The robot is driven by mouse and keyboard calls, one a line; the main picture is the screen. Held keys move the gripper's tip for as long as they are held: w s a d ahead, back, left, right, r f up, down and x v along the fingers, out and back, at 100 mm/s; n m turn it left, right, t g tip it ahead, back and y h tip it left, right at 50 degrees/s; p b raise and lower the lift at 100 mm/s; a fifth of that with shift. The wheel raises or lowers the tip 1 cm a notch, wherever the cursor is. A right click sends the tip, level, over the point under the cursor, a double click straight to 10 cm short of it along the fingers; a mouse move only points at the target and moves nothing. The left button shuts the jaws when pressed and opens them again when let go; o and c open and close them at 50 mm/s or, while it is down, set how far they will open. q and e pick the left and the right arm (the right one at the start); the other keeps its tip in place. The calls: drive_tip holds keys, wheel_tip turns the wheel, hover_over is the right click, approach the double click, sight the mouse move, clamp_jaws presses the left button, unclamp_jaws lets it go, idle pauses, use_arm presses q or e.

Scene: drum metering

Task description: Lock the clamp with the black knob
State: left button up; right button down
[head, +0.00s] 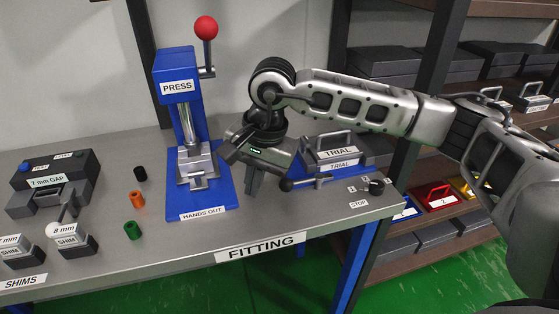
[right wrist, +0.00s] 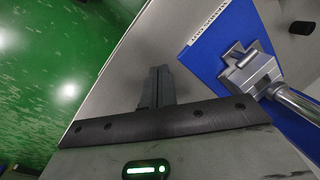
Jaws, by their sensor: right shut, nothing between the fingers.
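The clamp's black knob (head: 286,184) sits on the end of a short metal lever that lies low across the front of the blue trial fixture (head: 375,161). A grey block with a handle, labelled TRIAL (head: 338,153), rests in the fixture. My right gripper (head: 254,186) points down just left of the knob, apart from it, between press and fixture. Its fingers are shut and empty; they also show in the right wrist view (right wrist: 156,88). The knob is not visible in the right wrist view. My left gripper is in neither view.
The blue press (head: 176,75) with a red ball handle stands left of my gripper; its base (right wrist: 215,50) shows in the right wrist view. A dark rotary knob (head: 377,187) is near the right table edge. Shims, a gap gauge and small cylinders stand at left.

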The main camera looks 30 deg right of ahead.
sight(285, 185)
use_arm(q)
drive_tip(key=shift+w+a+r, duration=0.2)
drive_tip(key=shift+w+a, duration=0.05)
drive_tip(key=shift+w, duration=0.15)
use_arm(e)
drive_tip(key=w+d+r+t+h, duration=0.1)
drive_tip(key=w+d+r+h, duration=0.1)
drive_tip(key=d, duration=0.3)
drive_tip(key=w+d+r+h, duration=0.2)
drive_tip(key=d+r+h, duration=0.1)
drive_tip(key=d+r, duration=0.1)
drive_tip(key=shift+w+d+r+t, duration=0.15)
drive_tip(key=shift+d+r+t, duration=0.2)
drive_tip(key=shift+d, duration=0.45)
drive_tip(key=shift+f, duration=0.15)
drive_tip(key=p+x, duration=0.1)
drive_tip(key=x, duration=0.8)
drive_tip(key=shift+f, duration=0.2)
drive_tip(key=shift+a+f+n+p, duration=0.2)
drive_tip(key=shift+f+n+p, duration=0.1)
drive_tip(key=shift+p, duration=0.1)
drive_tip(key=shift+s+a+f+p, duration=0.25)
drive_tip(key=shift+s+a+p, duration=0.15)
drive_tip(key=shift+s+a, duration=0.7)
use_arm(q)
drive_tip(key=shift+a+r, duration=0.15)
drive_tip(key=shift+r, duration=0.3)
use_arm(e)
drive_tip(key=shift+s+f, duration=0.15)
